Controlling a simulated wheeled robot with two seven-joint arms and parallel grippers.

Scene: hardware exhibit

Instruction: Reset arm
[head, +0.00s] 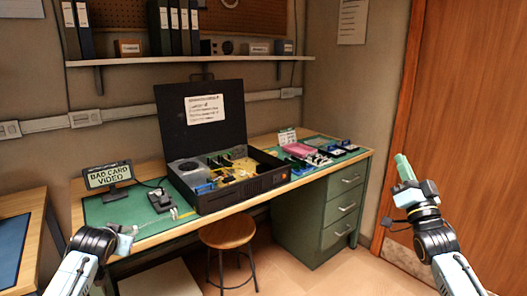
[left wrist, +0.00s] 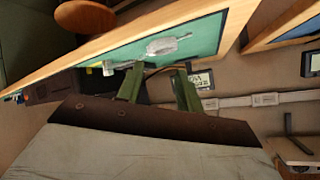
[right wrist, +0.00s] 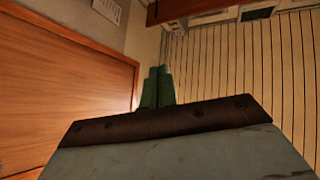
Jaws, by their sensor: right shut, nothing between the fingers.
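My right gripper (head: 404,167) is raised at the right of the head view, in front of the wooden door and clear of the desk. Its green fingers are together and empty, as the right wrist view also shows (right wrist: 158,85). My left gripper (head: 126,231) is low at the left in the head view, near the desk's front left edge, its fingers hard to make out there. In the left wrist view its green fingers (left wrist: 158,78) stand apart with nothing seen between them. The desk's green mat (left wrist: 208,35) shows beyond them.
An open black computer case (head: 243,198) stands on the desk. A "BAD CARD VIDEO" sign (head: 108,177) stands at the left, and several parts, including a pink one (head: 299,150), lie at the right. A stool (head: 228,233) stands in front. The wooden door (head: 487,150) is at right.

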